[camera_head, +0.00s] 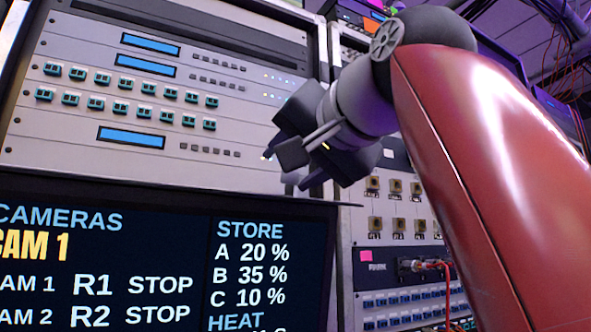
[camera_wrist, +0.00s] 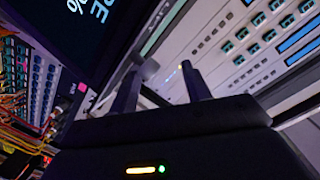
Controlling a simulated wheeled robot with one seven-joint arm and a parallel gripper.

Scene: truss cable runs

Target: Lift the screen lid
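The screen lid (camera_head: 110,260) is a dark-framed display at the lower left of the head view, with lines on cameras, store and heat. Its top edge shows; its lower part is cut off. Part of it also shows at the upper left of the wrist view (camera_wrist: 75,35), turned and steep. My gripper (camera_head: 288,168) is above the screen's top right corner in the head view, in front of the rack. In the wrist view its two fingers (camera_wrist: 160,78) stand apart with nothing between them. I cannot tell how far the fingers are from the lid's edge.
A grey rack panel (camera_head: 150,100) with blue displays and rows of teal switches rises behind the screen. To the right is another panel (camera_head: 400,205) with square connectors, a pink tag and patch cables. Orange and red cables (camera_wrist: 20,120) hang at the wrist view's left.

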